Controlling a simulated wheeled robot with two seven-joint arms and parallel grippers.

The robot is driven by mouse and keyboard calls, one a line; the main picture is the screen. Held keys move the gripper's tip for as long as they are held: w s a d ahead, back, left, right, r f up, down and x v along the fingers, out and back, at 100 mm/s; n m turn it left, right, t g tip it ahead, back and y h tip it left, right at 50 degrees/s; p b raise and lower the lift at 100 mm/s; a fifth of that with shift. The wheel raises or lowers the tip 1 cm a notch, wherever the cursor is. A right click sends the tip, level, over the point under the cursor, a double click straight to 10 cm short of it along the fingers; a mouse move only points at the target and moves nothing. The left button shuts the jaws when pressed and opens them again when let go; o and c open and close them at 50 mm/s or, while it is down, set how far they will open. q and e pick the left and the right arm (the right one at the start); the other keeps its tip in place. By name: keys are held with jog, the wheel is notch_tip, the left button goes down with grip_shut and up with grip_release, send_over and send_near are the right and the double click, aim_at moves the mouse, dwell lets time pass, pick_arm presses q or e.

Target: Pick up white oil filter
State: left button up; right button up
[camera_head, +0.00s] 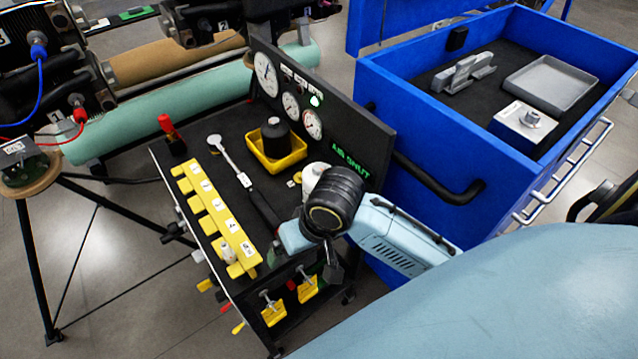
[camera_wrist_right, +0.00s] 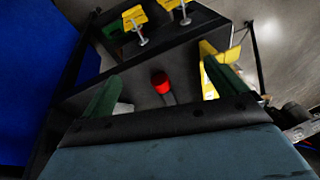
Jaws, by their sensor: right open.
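The white oil filter (camera_head: 313,176) stands on the black top of the tool cart, below the gauge panel. My right wrist partly covers it in the head view. My right gripper (camera_wrist_right: 161,70) is open, with its two green fingers spread apart. In the right wrist view a red tool end (camera_wrist_right: 161,82) shows between the fingers. A small pale patch (camera_wrist_right: 122,108) lies by the left finger; I cannot tell whether it is the filter. In the head view my wrist hides most of this gripper. My left gripper is not in view.
A black filter (camera_head: 276,138) stands in a yellow tray (camera_head: 266,166). A wrench (camera_head: 231,160) lies beside a yellow numbered rack (camera_head: 219,215). The gauge panel (camera_head: 312,100) rises behind. A blue drawer cabinet (camera_head: 430,130) stands to the right, holding grey parts.

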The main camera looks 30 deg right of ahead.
jog(key=w+d+r+m+g+h, duration=0.1)
jog(key=w+d+r+m+h, duration=0.2)
jog(key=w, duration=0.5)
notch_tip(320, 180, up, 7)
jog(key=m, duration=0.6)
send_over(317, 169)
jog(key=a, duration=0.1)
jog(key=shift+s+a+f+g, duration=0.15)
jog(key=shift+s+g, duration=0.25)
jog(key=shift+d+f+m, duration=0.2)
jog(key=shift+d+m, duration=0.05)
jog(key=shift+m, duration=0.05)
jog(key=f, duration=0.2)
jog(key=f+b, duration=0.1)
jog(key=f, duration=0.4)
jog(key=shift+w+d+f, duration=0.15)
jog(key=shift+w+d, duration=0.2)
jog(key=shift+w+d+f+b, duration=0.15)
jog(key=shift+f+b, duration=0.1)
jog(key=shift+f, duration=0.6)
jog(key=shift+d+f+b, duration=0.2)
jog(key=shift+f+b, duration=0.1)
jog(key=shift+f, duration=0.6)
jog(key=shift+w+d+f+b, duration=0.15)
jog(key=shift+f+b, duration=0.1)
jog(key=shift+f, duration=0.6)
jog(key=c, duration=1.5)
notch_tip(317, 169, up, 10)
jog(key=shift+r+p, duration=0.1)
jog(key=shift+p, duration=0.85)
